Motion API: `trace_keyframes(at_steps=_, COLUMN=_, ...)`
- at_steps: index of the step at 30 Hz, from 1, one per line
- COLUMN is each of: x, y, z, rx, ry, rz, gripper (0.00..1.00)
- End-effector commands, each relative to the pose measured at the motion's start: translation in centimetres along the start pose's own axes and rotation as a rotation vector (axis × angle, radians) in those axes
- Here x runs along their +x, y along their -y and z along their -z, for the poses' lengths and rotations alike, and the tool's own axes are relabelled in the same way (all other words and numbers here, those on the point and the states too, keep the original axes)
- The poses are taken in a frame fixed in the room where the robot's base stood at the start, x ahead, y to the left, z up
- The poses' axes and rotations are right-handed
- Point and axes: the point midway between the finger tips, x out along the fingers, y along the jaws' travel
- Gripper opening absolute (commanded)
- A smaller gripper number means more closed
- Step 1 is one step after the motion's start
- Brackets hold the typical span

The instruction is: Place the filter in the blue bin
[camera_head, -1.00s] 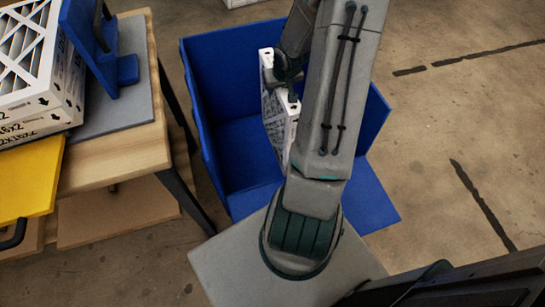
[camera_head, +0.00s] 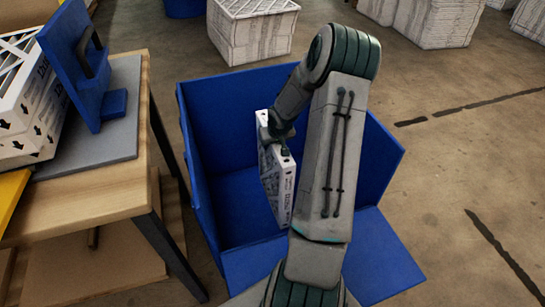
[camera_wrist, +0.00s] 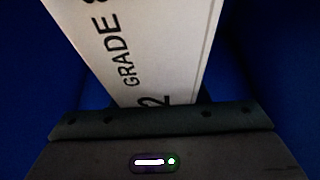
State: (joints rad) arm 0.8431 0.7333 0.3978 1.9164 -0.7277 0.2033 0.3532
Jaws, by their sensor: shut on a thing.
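The filter is a thin white-framed panel with dark print (camera_head: 284,188). It hangs upright from my gripper (camera_head: 275,140), inside or over the blue bin (camera_head: 222,120). In the wrist view, the white filter edge (camera_wrist: 145,45) with the printed word "GRADE" runs up from my gripper (camera_wrist: 160,118), with dark blue on both sides. My gripper is shut on the filter. The bin has tall back and side walls and a lower front flap. My arm hides part of the bin's inside, and I cannot tell if the filter touches the floor of the bin.
A wooden table (camera_head: 100,205) stands at the left with stacked boxed filters (camera_head: 30,115) and a blue stand (camera_head: 78,65). Stacks of white filters (camera_head: 255,35) stand behind the bin. Open concrete floor lies to the right.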

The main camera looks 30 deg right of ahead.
Motion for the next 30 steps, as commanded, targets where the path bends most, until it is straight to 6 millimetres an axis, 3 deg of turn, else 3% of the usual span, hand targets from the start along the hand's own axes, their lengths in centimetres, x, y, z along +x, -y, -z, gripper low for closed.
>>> trace_keyframes(at_steps=3, x=2.3, y=-0.4, z=1.4, rx=0.002, ry=-0.001, rz=0.001, gripper=0.0)
trace_keyframes(at_steps=9, x=3.6, y=-0.7, z=2.6, rx=0.002, ry=-0.002, rz=0.0, gripper=0.0)
trace_keyframes(at_steps=19, x=7.3, y=-0.7, z=1.1, rx=0.0, ry=0.0, rz=0.0, gripper=0.0)
trace_keyframes(at_steps=30, x=7.6, y=-0.7, z=1.0, rx=0.001, ry=-0.001, rz=-0.001, gripper=0.0)
